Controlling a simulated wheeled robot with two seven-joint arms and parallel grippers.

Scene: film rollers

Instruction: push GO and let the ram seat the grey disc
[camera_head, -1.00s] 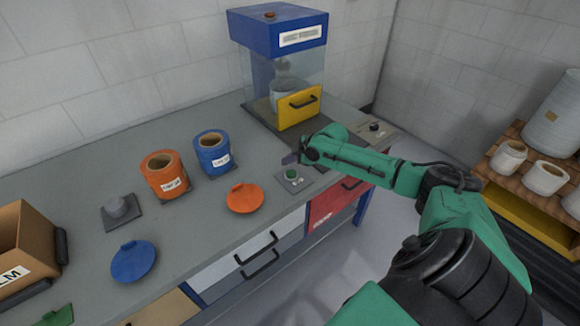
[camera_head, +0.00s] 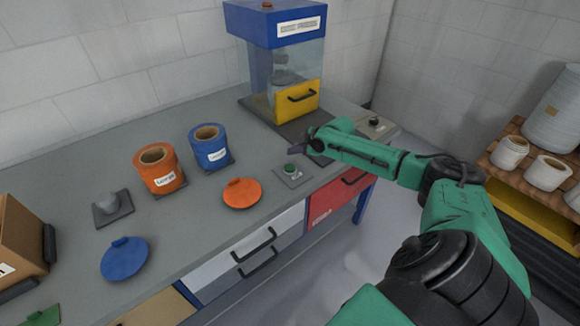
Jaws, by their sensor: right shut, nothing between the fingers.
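The press (camera_head: 276,24) is blue with clear walls and a yellow front panel (camera_head: 297,101), and stands at the back of the bench. Inside it a grey ram (camera_head: 281,58) hangs above a pale cylinder; a grey disc cannot be made out there. A green button (camera_head: 290,167) sits on a small grey plate in front of the press; its label is too small to read. My right gripper (camera_head: 312,133) is shut and empty, above the bench between the button and the press, apart from the button. My left gripper is not in view.
A cardboard box (camera_head: 20,240) is at left; a wooden shelf with white rolls (camera_head: 548,173) is at right.

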